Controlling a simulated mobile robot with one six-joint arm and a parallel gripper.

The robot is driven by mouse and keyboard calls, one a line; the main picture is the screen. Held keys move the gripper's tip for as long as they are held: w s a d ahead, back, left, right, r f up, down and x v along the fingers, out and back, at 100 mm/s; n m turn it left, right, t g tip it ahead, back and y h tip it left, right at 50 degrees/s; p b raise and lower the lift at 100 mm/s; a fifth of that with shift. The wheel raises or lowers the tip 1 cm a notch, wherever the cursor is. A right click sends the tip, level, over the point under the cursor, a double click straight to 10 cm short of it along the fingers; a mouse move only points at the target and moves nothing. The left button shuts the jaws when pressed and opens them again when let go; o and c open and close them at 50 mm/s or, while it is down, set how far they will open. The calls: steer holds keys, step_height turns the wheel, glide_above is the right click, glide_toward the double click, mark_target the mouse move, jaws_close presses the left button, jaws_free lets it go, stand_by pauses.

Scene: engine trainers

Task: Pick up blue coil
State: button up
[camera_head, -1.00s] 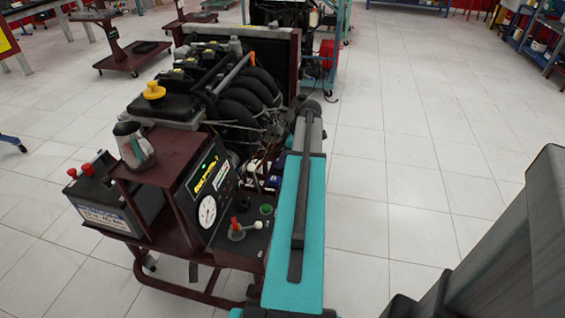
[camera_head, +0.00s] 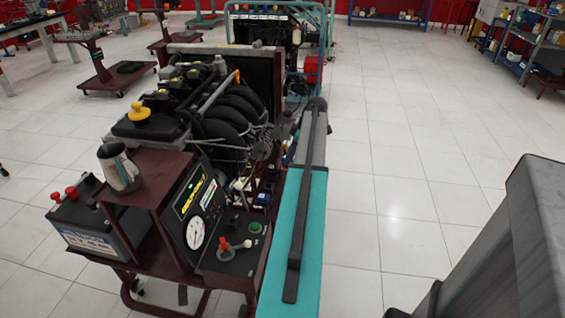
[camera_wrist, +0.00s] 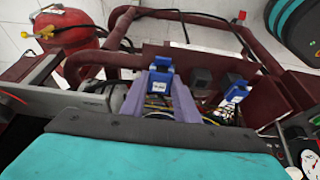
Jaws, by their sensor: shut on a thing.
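In the wrist view a blue coil (camera_wrist: 160,84) with a white label sits between the purple fingers of my gripper (camera_wrist: 160,92). My gripper is shut on this coil. A second, similar blue coil (camera_wrist: 237,93) stands to its right, apart from my gripper. In the head view a small blue part (camera_head: 262,199) shows on the engine trainer (camera_head: 235,262), left of my teal arm. My gripper is mostly hidden behind the arm there. I cannot tell whether the held coil is clear of its seat.
The trainer carries a gauge panel (camera_head: 194,212), a battery (camera_head: 92,222), a metal jug (camera_head: 120,170) and a black engine (camera_head: 215,115). Dark red frame tubes (camera_wrist: 95,58), cables and a red extinguisher (camera_wrist: 68,32) lie around the coils. Tiled floor to the right is open.

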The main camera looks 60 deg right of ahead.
steer(key=shift+s+d+r, duration=0.15)
steer(key=shift+s+d, duration=0.1)
steer(key=shift+d, duration=0.8)
steer(key=shift+s+d+r, duration=0.1)
steer(key=shift+s+d, duration=0.1)
steer(key=shift+d, duration=0.85)
steer(key=shift+s, duration=0.15)
